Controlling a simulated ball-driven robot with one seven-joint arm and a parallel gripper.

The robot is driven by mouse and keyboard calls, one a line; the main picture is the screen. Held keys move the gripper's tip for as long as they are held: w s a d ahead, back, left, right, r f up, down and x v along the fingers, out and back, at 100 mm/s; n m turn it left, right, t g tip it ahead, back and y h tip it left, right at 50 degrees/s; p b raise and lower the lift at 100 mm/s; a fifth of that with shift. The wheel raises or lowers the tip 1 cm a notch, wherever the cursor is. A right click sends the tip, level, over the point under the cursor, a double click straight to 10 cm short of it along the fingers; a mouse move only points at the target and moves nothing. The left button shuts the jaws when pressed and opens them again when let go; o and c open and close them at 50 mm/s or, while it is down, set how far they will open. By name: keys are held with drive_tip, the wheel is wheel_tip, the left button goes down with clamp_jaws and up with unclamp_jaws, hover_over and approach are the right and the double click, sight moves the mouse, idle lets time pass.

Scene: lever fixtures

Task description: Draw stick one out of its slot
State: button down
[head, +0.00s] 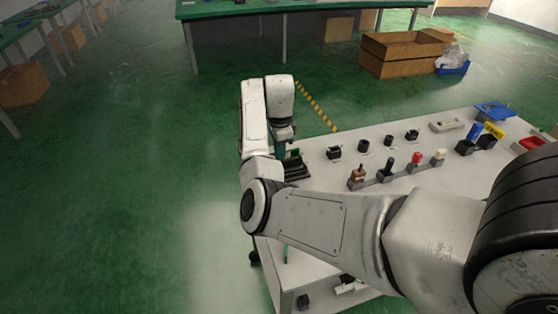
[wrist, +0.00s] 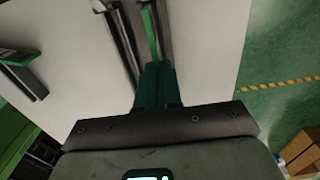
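A thin bright green stick (wrist: 149,32) lies between two dark grey rails of a slot (wrist: 122,42) in the wrist view. My gripper's teal fingers (wrist: 157,72) are close together, and the near end of the stick runs in between their tips. They look shut on it, though the contact itself is hard to see. In the head view my gripper (head: 282,150) points down at the table's left end, beside a black slotted fixture (head: 296,166). My arm covers part of this area. No label marks which stick is stick one.
The white table (head: 320,150) carries a row of levers with brown, black, red (head: 416,159) and cream knobs. Several black fixtures (head: 364,146) stand behind them. Another green-topped dark piece (wrist: 18,56) sits at left in the wrist view. The floor left of the table is clear.

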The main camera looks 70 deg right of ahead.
drive_tip(key=shift+r+p, duration=1.35)
drive_tip(key=shift+r, duration=0.2)
